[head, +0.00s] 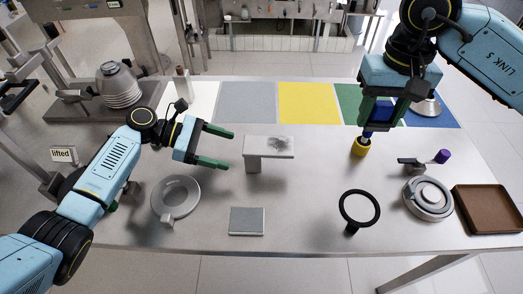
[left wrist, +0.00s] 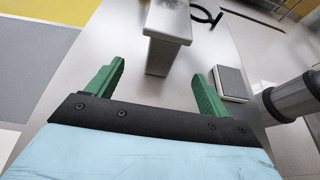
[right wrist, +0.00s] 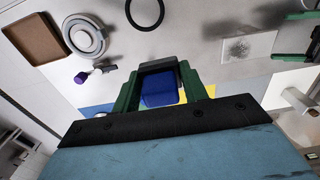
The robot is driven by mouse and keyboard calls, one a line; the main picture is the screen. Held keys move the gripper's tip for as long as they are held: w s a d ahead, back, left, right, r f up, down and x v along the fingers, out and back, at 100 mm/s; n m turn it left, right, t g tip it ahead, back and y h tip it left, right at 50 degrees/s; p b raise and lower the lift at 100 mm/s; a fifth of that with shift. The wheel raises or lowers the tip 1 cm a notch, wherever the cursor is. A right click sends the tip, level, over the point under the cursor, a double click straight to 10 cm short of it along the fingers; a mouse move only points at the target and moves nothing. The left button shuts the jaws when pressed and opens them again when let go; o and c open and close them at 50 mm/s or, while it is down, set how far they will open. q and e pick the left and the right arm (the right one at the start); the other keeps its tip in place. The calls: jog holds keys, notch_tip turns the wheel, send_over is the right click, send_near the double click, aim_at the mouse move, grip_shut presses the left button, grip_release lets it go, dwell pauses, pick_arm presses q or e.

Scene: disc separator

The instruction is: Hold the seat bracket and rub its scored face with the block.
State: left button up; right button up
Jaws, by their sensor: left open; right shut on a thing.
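The seat bracket (head: 269,141) is a pale grey piece with a flat top on an upright leg, standing mid-table. A dark scuffed patch marks its top face, also seen in the right wrist view (right wrist: 248,47). My left gripper (head: 231,151) is open and empty just left of the bracket, its fingers apart from it. The bracket also shows ahead of the fingers in the left wrist view (left wrist: 168,22). The grey block (head: 247,221) lies flat near the front edge.
A round grey dish (head: 176,197) lies front left. A black ring (head: 359,208), a ringed metal disc (head: 428,197), a purple-ended tool (head: 441,157) and a brown tray (head: 487,208) are at right. Coloured mats line the back. The table between block and black ring is clear.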

aim_at(260, 162)
pick_arm(q)
jog(key=b+x, duration=0.5)
jog(key=x, duration=0.4)
jog(key=shift+s+d+f, duration=0.1)
jog(key=shift+d+f, duration=0.1)
jog(key=shift+d, duration=0.05)
jog(key=shift+d+f+b, duration=0.15)
jog(key=shift+d+b, duration=0.15)
jog(key=shift+d, duration=0.3)
jog(key=c, duration=1.6)
jog(key=o, duration=0.8)
jog(key=shift+o, duration=0.2)
jog(key=shift+f, duration=0.15)
jog(key=shift+f, duration=0.4)
